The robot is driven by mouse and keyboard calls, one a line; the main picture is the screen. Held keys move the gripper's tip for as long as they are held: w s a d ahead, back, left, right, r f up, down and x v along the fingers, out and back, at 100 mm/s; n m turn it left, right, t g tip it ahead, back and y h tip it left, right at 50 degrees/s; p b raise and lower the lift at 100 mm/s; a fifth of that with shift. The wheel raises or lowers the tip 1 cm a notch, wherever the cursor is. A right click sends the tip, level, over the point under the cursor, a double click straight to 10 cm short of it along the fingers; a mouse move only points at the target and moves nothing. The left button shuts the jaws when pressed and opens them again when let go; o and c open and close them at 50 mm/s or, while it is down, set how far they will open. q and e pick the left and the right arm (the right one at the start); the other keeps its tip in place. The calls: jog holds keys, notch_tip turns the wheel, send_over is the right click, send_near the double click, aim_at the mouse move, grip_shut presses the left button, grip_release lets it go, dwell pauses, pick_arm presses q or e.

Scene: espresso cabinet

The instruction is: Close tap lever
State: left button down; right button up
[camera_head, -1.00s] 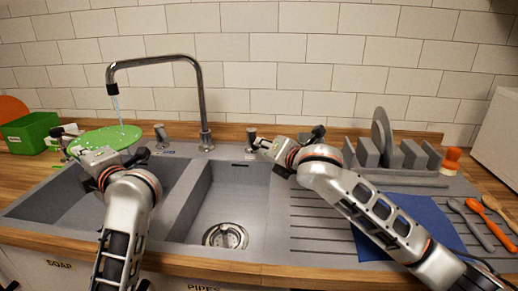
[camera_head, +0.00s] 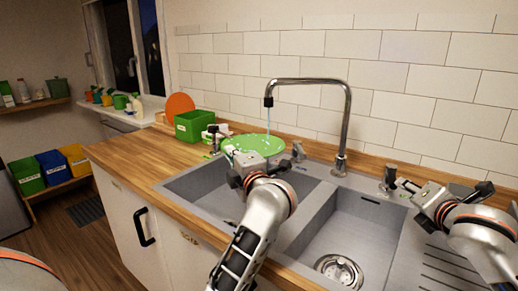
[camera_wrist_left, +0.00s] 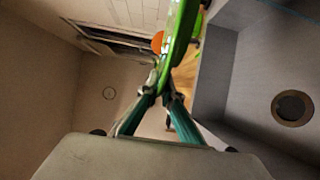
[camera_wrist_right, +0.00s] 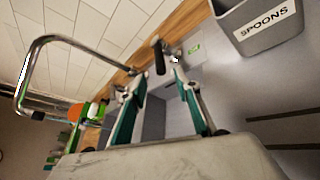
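The tap (camera_head: 345,115) is a tall chrome spout behind the double sink, with water (camera_head: 268,125) running from its outlet. A short tap lever (camera_head: 388,178) stands right of the spout's base; a second lever (camera_head: 298,150) stands left of it. My right gripper (camera_head: 405,187) is beside the right lever. In the right wrist view this gripper (camera_wrist_right: 158,85) is open, with the dark lever (camera_wrist_right: 159,57) just beyond and between its fingertips; contact is unclear. My left gripper (camera_wrist_left: 160,92) is shut on the rim of a green plate (camera_head: 252,145), held over the left basin.
A green box (camera_head: 194,126) and an orange disc (camera_head: 180,104) stand on the wooden counter at left. A grey spoons holder (camera_wrist_right: 262,28) is close to the right gripper in the right wrist view. The right basin (camera_head: 350,240) is empty.

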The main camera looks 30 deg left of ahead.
aim_at(392, 176)
grip_shut()
jog(key=d+n+t, duration=0.1)
jog(key=d+n, duration=0.1)
jog(key=n, duration=0.7)
jog(key=d+n, duration=0.2)
jog(key=n, duration=0.8)
jog(key=d+f+n+t+y, duration=0.1)
jog(key=d+n, duration=0.1)
jog(key=n, duration=0.7)
jog(key=shift+w+d+f+n+t, duration=0.1)
jog(key=shift+d+n+t, duration=0.05)
jog(key=shift+n+t, duration=0.15)
jog(key=x, duration=0.9)
jog(key=shift+w, duration=0.35)
jog(key=shift+s+a+f, duration=0.1)
jog(key=shift+a+f, duration=0.1)
jog(key=shift+a, duration=0.5)
jog(key=shift+s+a+f, duration=0.1)
jog(key=shift+a+f, duration=0.05)
jog(key=shift+a, duration=0.5)
jog(key=shift+s+a+f, duration=0.1)
jog(key=shift+a+f, duration=0.1)
jog(key=shift+a, duration=0.5)
